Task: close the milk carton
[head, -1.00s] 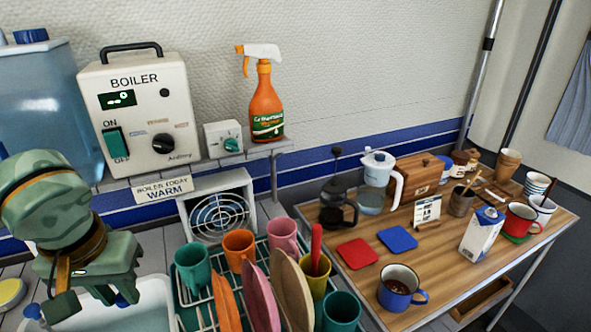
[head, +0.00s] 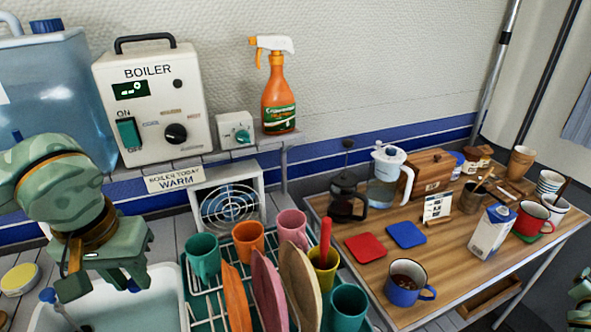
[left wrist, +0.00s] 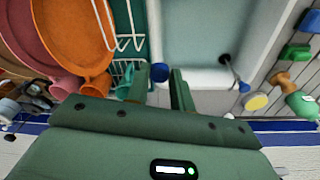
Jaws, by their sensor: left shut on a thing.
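The milk carton (head: 490,235) stands upright on the wooden table at the right of the head view, white with a blue top; its opening is too small to make out. My left gripper (head: 127,283) is far to the left of it, above the sink. It is shut on a small blue piece, which looks like a cap (left wrist: 159,73), between its fingertips in the left wrist view. My right arm shows only as a green piece at the lower right edge of the head view; its fingers are not visible.
A dish rack (head: 203,310) with cups and plates stands between the sink (head: 150,308) and the table (head: 440,262). A blue mug (head: 405,285), a red mug (head: 531,222), coasters, a coffee press (head: 345,195) and a pitcher (head: 385,180) surround the carton. The wood in front of the carton is clear.

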